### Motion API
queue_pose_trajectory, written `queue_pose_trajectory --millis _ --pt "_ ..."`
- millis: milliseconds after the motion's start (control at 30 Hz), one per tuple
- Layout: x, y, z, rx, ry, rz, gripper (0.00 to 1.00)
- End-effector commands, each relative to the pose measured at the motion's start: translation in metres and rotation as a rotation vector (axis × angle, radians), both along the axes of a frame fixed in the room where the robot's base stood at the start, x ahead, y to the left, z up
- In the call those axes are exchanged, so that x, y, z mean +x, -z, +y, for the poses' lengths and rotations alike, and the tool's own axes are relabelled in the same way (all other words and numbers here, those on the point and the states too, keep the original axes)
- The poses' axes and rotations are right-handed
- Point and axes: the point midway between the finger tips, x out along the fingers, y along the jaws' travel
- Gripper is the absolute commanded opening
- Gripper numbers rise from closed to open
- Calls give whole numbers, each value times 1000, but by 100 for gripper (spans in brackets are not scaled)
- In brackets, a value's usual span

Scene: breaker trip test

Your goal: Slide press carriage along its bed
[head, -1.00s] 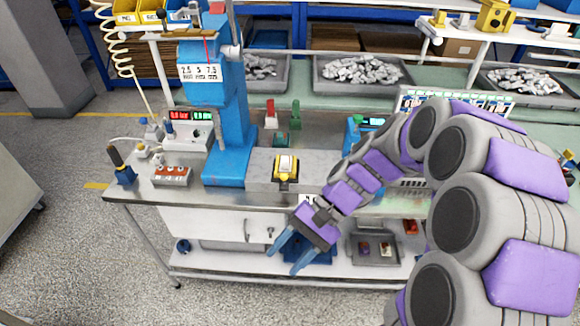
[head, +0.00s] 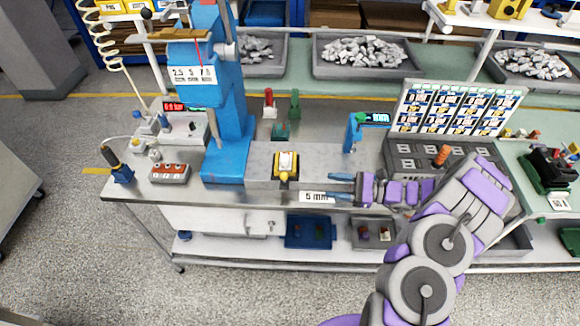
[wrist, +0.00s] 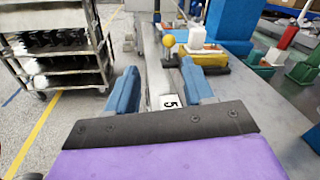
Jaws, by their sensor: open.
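The press carriage (head: 287,164) is a yellow and dark block carrying a white piece, on the grey bed (head: 325,160) right of the blue press (head: 228,150). A yellow ball knob sticks out at its front. The carriage also shows in the wrist view (wrist: 205,60), with the knob (wrist: 168,41) beyond the fingertips. My gripper (head: 331,187) is open and empty, in front of the bed's right part, fingers pointing left toward the knob. It is apart from the carriage. In the wrist view, my blue fingers (wrist: 159,68) straddle the bed's front edge in the picture; their exact height is unclear.
A "5 mm" label (head: 318,197) is on the bench front, close below my fingers. A red-button box (head: 170,172) and a screwdriver in a blue holder (head: 122,167) are at left. A blue stand with a display (head: 354,133) and a grey tray (head: 415,150) are at right.

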Motion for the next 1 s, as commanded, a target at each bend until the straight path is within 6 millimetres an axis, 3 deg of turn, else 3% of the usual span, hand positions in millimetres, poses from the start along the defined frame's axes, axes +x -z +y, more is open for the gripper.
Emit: queue_pose_trajectory --millis 167,367,1000 --pt "5 14 -10 19 49 30 52" --pt "9 15 4 20 50 29 52" --pt "36 15 124 18 47 30 52"
